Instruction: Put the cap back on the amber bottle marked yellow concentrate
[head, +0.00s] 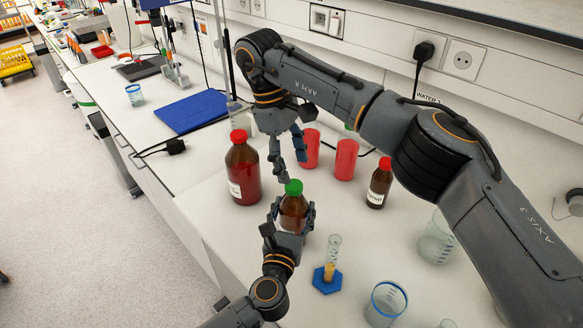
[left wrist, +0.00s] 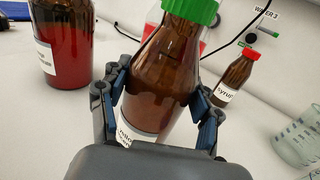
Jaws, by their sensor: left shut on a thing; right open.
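My left gripper (head: 294,212) is shut around the body of an amber bottle (head: 292,222), which stands upright in the head view. A green cap (head: 293,187) sits at the top of this bottle; I cannot tell if it is screwed tight. In the left wrist view the bottle (left wrist: 158,85) is between the fingers, with the green cap (left wrist: 192,9) cut by the top edge. Its white label (left wrist: 135,135) is partly hidden, and I cannot read it surely. My right gripper (head: 290,150) is open and empty, pointing down just above and behind the green cap.
A larger red-capped bottle (head: 243,172) stands close left. Red cups (head: 346,160) and a small red-capped bottle (head: 379,184) are behind and right. A cylinder on a blue base (head: 328,279) and beakers (head: 387,301) stand front right. The bench edge is left.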

